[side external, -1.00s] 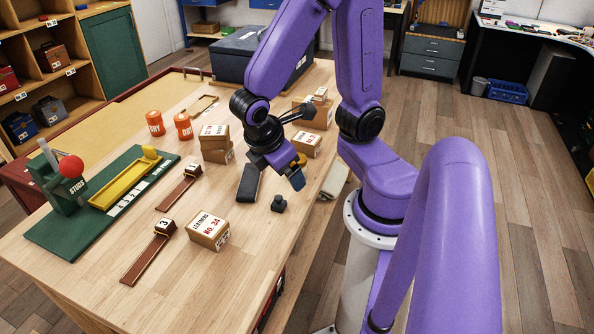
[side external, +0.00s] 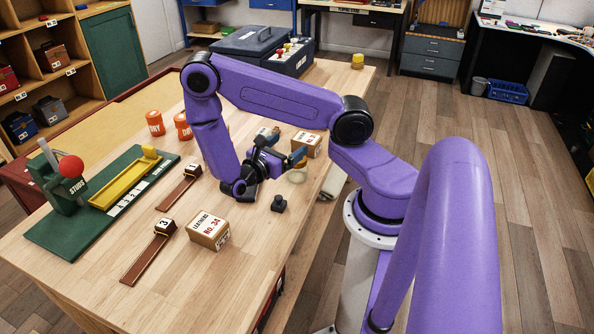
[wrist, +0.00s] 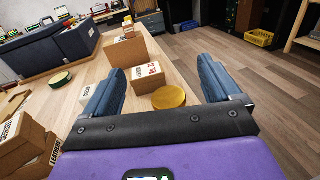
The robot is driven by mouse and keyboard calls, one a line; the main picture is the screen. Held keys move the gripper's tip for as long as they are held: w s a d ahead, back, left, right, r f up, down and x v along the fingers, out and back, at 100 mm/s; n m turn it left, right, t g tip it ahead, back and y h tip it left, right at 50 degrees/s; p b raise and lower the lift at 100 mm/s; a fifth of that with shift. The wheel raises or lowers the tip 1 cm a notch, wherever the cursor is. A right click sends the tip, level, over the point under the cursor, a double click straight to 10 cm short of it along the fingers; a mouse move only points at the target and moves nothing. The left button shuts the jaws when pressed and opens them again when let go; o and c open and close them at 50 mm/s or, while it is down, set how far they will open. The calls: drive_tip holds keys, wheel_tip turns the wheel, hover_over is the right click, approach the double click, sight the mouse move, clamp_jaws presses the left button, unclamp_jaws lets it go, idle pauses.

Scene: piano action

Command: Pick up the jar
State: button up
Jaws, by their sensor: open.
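A round gold lid (wrist: 168,97), seemingly the top of the jar, shows in the wrist view between my finger lines, in front of a cardboard box. In the side view a pale round body (side external: 297,177), likely the same jar, stands near the table's right edge, partly hidden by my gripper. My gripper (side external: 283,145) is open and tilted low over the table beside it. In the wrist view both blue fingers (wrist: 162,66) are spread with nothing held between them.
Cardboard boxes (wrist: 147,77) stand just beyond the gold lid, with more boxes (wrist: 20,140) at left. A leather box (side external: 209,231), a small dark knob (side external: 279,203) and orange pots (side external: 155,123) stand on the table. A large dark case (side external: 255,45) is at the back.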

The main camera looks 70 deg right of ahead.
sight(297, 168)
drive_tip(key=shift+d+f, duration=0.2)
drive_tip(key=shift+f, duration=3.3)
drive_tip(key=shift+s+d+f, duration=0.1)
drive_tip(key=shift+d+f, duration=0.1)
drive_tip(key=shift+f, duration=0.05)
drive_tip(key=shift+x, duration=2.3)
drive_tip(key=shift+r, duration=0.15)
drive_tip(key=c, duration=1.2)
